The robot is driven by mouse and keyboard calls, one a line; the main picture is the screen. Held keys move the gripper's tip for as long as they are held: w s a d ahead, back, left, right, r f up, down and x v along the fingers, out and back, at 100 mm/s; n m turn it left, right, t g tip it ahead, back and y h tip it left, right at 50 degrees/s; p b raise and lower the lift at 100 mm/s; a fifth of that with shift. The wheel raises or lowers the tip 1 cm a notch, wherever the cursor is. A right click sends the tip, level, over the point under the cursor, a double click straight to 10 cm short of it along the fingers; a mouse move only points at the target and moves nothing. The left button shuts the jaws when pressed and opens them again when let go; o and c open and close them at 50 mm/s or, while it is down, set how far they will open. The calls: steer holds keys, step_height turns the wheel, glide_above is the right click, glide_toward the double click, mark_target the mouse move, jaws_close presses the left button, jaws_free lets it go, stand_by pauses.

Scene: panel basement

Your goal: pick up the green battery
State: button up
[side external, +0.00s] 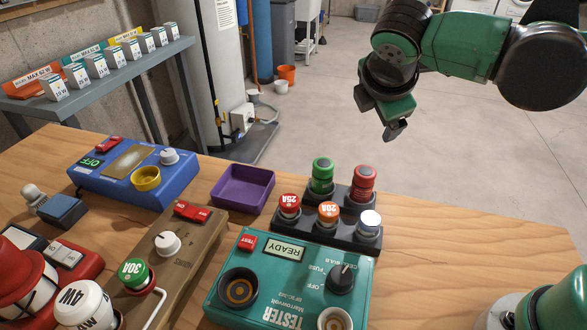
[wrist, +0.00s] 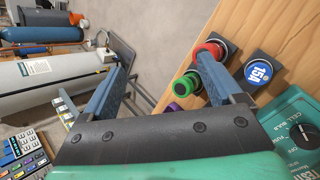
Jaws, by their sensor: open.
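The green battery (side external: 322,175) stands upright in a dark holder (side external: 345,207) on the wooden table, beside a red battery (side external: 364,183). In the wrist view the green battery (wrist: 183,86) shows between my fingers, close to the right one. The red battery (wrist: 209,50) is partly behind that finger. My gripper (side external: 382,118) is high above the table, up and to the right of the green battery in the side view, apart from it. In the wrist view my gripper (wrist: 163,58) has its fingers spread with nothing between them.
Fuses marked 25A (side external: 289,205) and 20A (side external: 328,213), and a white-topped one (side external: 369,221), stand in front of the batteries. A teal tester (side external: 290,293) is nearer. A purple tray (side external: 243,189) is to the left. The table's right part is bare.

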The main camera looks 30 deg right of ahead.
mark_target(320, 173)
steer(key=w+a+f+n+t+h, duration=0.1)
steer(key=w+a+n+t+h, duration=0.3)
steer(key=a+n, duration=0.55)
steer(key=shift+n+g+h, duration=0.35)
steer(key=shift+g+h, duration=0.05)
steer(key=shift+g, duration=0.1)
steer(key=f, duration=0.3)
steer(key=s+d+f, duration=0.1)
steer(key=f, duration=0.6)
steer(key=shift+s+d+f, duration=0.2)
steer(key=shift+f, duration=0.1)
steer(key=shift+w+d+f, duration=0.15)
steer(key=shift+f, duration=0.05)
steer(key=shift+x, duration=2.55)
jaws_close()
